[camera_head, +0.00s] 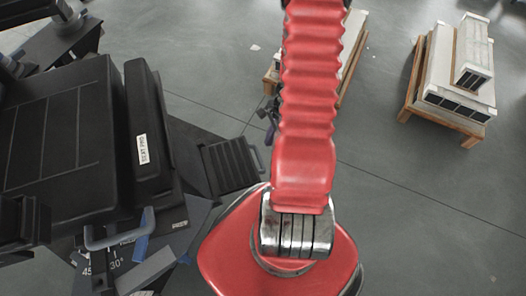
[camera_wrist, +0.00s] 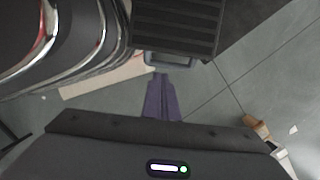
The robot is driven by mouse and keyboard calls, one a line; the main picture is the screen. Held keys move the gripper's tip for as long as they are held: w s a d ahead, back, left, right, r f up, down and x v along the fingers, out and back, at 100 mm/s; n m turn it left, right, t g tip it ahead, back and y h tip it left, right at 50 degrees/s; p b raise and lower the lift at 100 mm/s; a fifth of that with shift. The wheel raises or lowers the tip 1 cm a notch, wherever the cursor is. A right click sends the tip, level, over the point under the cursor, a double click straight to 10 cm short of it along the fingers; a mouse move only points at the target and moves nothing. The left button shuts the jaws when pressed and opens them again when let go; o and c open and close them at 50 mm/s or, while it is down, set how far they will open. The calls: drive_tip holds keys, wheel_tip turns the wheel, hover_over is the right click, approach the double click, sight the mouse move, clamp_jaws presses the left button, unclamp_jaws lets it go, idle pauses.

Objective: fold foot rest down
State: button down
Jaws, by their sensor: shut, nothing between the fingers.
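The foot rest (camera_head: 230,165) is a black ribbed panel with a grey bar handle (camera_head: 255,155), in the middle of the head view beside the black chair (camera_head: 60,140). In the wrist view the foot rest (camera_wrist: 176,25) is at the top, with its handle (camera_wrist: 172,61) along the lower edge. My gripper (camera_wrist: 160,78) shows there as purple fingers, shut and empty, with its tips just below the handle; I cannot tell whether they touch it. In the head view my gripper (camera_head: 270,113) is mostly hidden behind my red arm.
A wooden pallet with white boxes (camera_head: 455,75) stands at the upper right, and another pallet (camera_head: 350,55) is partly behind my arm. The chair's black armrest (camera_head: 150,125) and a grey-blue handle (camera_head: 119,235) are at the left.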

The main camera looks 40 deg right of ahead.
drive_tip(key=x, duration=0.8)
drive_tip(key=shift+f, duration=0.35)
drive_tip(key=shift+f, duration=0.1)
